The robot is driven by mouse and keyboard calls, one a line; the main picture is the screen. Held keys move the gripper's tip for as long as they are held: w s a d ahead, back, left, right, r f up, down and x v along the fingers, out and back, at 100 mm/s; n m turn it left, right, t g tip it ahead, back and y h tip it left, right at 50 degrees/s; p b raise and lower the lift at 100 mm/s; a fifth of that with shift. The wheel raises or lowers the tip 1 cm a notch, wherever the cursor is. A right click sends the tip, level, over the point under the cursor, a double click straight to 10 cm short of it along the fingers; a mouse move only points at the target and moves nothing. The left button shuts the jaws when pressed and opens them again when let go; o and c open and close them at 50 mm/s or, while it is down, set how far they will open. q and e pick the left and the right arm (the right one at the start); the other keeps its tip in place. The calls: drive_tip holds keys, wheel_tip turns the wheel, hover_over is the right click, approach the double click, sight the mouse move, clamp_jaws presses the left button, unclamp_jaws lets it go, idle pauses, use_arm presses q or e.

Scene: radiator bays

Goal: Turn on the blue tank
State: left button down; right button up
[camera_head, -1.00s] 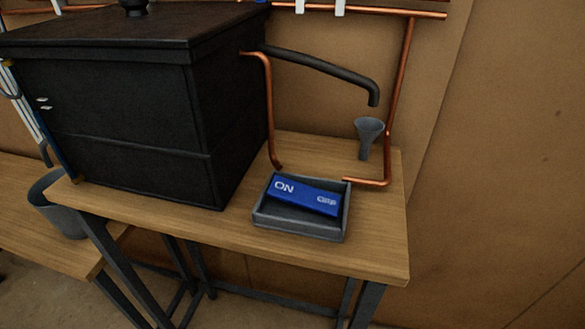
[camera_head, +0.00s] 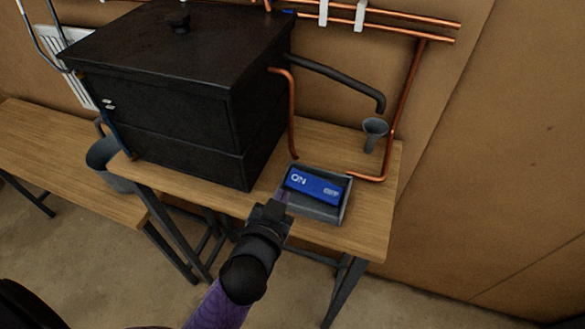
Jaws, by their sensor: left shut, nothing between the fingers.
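A blue rocker switch (camera_head: 316,187) sits in an open grey box (camera_head: 322,211) on the wooden table. Its left end reads ON and its right end OFF; the ON end appears to stand higher. A large black lidded tank (camera_head: 185,95) stands to its left; I see no blue tank body. My left gripper (camera_head: 282,197) is shut and empty, at the box's near left corner by the ON end. I cannot tell whether it touches the switch or box. My right gripper is not in view.
Copper pipes (camera_head: 408,95) rise behind the switch box. A black spout (camera_head: 340,77) reaches over a grey funnel (camera_head: 375,132). A grey bucket (camera_head: 110,165) hangs left of the tank. The table's right front corner (camera_head: 365,240) is clear.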

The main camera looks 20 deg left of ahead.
use_arm(q)
drive_tip(key=shift+w+d, duration=0.1)
drive_tip(key=shift+w, duration=0.05)
hover_over(292, 184)
drive_tip(key=d, duration=0.1)
wheel_tip(292, 184, down, 2)
drive_tip(key=shift+f, duration=0.15)
drive_tip(key=f+b, duration=0.1)
drive_tip(key=f, duration=0.2)
drive_tip(key=shift+a+b, duration=0.3)
drive_tip(key=shift+b, duration=0.05)
drive_tip(key=shift+a+f, duration=0.1)
drive_tip(key=shift+f, duration=0.4)
